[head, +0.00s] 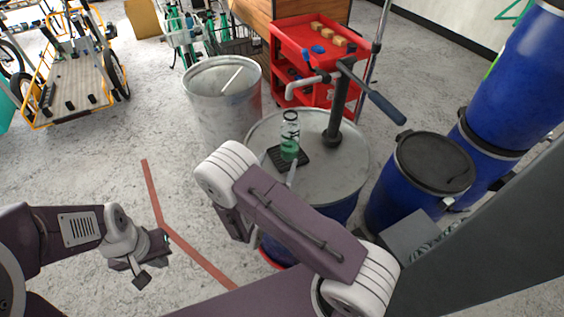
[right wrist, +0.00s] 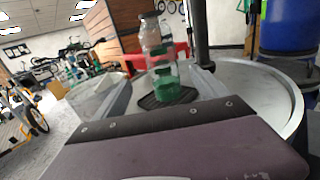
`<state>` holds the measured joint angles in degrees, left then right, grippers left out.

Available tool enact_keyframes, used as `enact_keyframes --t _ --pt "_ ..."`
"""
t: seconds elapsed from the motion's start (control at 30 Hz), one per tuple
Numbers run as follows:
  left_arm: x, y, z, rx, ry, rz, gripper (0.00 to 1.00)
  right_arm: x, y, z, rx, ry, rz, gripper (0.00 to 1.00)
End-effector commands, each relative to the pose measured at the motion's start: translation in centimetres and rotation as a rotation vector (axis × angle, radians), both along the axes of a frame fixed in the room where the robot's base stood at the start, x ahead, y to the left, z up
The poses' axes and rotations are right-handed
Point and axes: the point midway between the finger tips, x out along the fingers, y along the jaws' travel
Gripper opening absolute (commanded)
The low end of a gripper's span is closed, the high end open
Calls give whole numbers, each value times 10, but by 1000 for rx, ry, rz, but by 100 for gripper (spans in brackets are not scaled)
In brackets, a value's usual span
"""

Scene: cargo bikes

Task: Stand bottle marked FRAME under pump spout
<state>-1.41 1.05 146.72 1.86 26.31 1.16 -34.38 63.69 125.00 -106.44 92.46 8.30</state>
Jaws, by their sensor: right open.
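A clear bottle (head: 289,137) with green liquid and dark markings stands upright on a black mat (head: 274,153) on the drum top. I cannot read its label. The pump (head: 337,112) rises from the drum lid, and its grey spout (head: 299,88) appears above the bottle in the head view. I cannot tell whether they line up exactly. My right gripper (right wrist: 160,76) is open in the right wrist view, with a finger on each side of the bottle (right wrist: 163,88) and gaps between. In the head view my arm mostly hides it. My left gripper (head: 148,262) hangs over the floor, away from the drum.
The grey drum lid (head: 345,170) has bare space around the mat. An open grey barrel (head: 222,95) stands behind left, a red cart (head: 290,50) behind, and blue drums (head: 415,180) to the right. The pump handle (head: 385,107) sticks out right.

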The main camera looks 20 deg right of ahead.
Motion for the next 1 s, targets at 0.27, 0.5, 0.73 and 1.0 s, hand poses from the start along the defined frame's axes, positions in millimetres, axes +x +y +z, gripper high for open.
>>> enact_keyframes --t 0.27,0.5,0.73,1.0 --pt "0 0 0 0 -1 0 0 -16 -31 9 56 6 -153 83" --pt "0 0 0 0 -1 0 0 -207 -101 -6 819 -86 -1211 83" --pt "0 0 0 0 0 0 0 -207 -3 -10 1721 -521 -1706 83" --pt "0 0 0 0 -1 0 0 -182 12 5 1960 -703 -1760 83"
